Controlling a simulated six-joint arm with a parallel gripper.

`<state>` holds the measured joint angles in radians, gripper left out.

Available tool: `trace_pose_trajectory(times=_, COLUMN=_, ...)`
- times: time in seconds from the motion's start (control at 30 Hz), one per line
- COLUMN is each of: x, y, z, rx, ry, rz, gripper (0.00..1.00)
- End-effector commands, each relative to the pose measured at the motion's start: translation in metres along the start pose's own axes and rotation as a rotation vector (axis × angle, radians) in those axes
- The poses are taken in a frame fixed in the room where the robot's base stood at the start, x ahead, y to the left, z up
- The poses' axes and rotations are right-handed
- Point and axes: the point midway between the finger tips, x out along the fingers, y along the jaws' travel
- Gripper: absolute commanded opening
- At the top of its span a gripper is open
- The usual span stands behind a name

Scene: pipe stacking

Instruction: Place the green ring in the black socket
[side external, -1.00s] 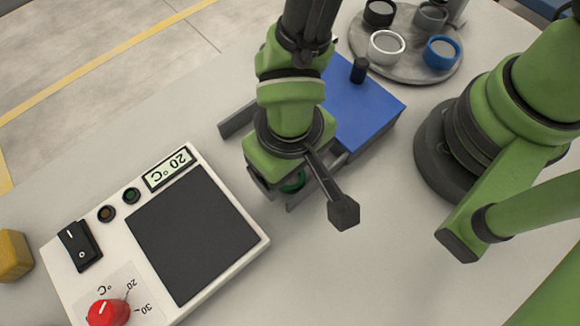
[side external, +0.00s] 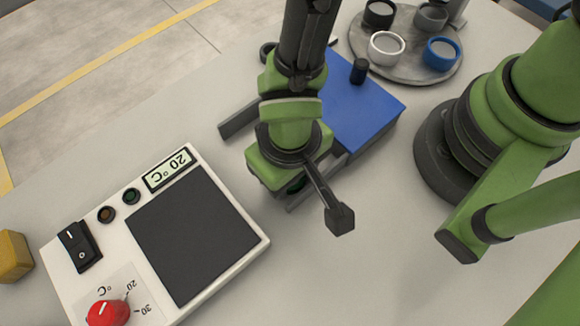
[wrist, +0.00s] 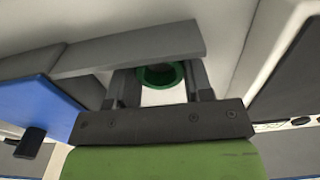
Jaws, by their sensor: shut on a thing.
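The green ring (wrist: 160,84) sits between the two dark fingers of my gripper (wrist: 161,75) in the wrist view, and the jaws are shut on it. In the side view only a dark green sliver of the ring (side external: 297,186) shows under my wrist, beside the end of a grey bar. My fingers are hidden there. A dark round piece (side external: 267,53) shows partly behind my arm at the far end of the blue box; I cannot tell whether it is the black socket. No other clear socket shows.
A blue box (side external: 362,105) with a black knob and grey bars stands beside my gripper. A white hotplate (side external: 250,239) with a dark plate lies at left. A round grey tray (side external: 398,75) at the back holds several rings. A yellow block (side external: 13,255) is far left.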

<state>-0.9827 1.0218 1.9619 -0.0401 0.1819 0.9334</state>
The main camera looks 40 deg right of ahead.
Motion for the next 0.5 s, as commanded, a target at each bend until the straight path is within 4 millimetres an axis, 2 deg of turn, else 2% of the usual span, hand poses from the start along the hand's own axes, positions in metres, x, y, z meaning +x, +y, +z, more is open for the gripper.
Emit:
trace_pose_trajectory(times=0.27, x=-0.025, y=-0.001, z=0.000, rx=0.000, ry=0.002, rz=-0.003, gripper=0.21)
trace_pose_trajectory(times=0.5, x=-0.063, y=-0.001, z=-0.001, rx=0.000, ry=0.004, rz=-0.004, gripper=0.21)
